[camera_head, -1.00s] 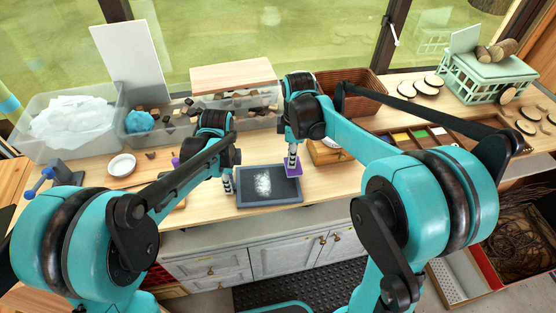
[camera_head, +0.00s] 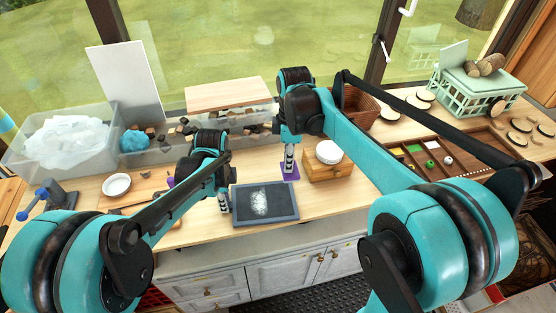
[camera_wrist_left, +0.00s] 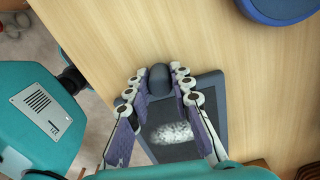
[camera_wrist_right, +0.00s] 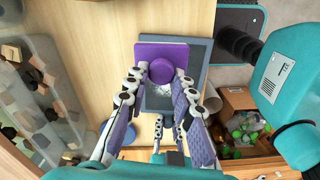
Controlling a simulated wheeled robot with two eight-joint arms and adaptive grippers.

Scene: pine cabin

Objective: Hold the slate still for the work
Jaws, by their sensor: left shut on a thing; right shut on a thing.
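The dark slate (camera_head: 264,217) lies flat on the bench with a pale chalk patch (camera_head: 259,203) in its middle. My left gripper (camera_head: 223,203) is at the slate's left edge. In the left wrist view its fingers close around a dark round knob (camera_wrist_left: 158,76) on the slate's edge. My right gripper (camera_head: 289,160) is shut on the round knob of a purple square block (camera_wrist_right: 146,55) at the slate's far right corner. The block (camera_head: 290,173) overlaps that corner in the right wrist view; whether it touches the slate I cannot tell.
A wooden box (camera_head: 324,174) with a white round thing (camera_head: 329,152) stands right of the block. A white bowl (camera_head: 116,185) and a blue-handled clamp (camera_head: 42,199) are at left. Clear bins (camera_head: 62,146) line the back.

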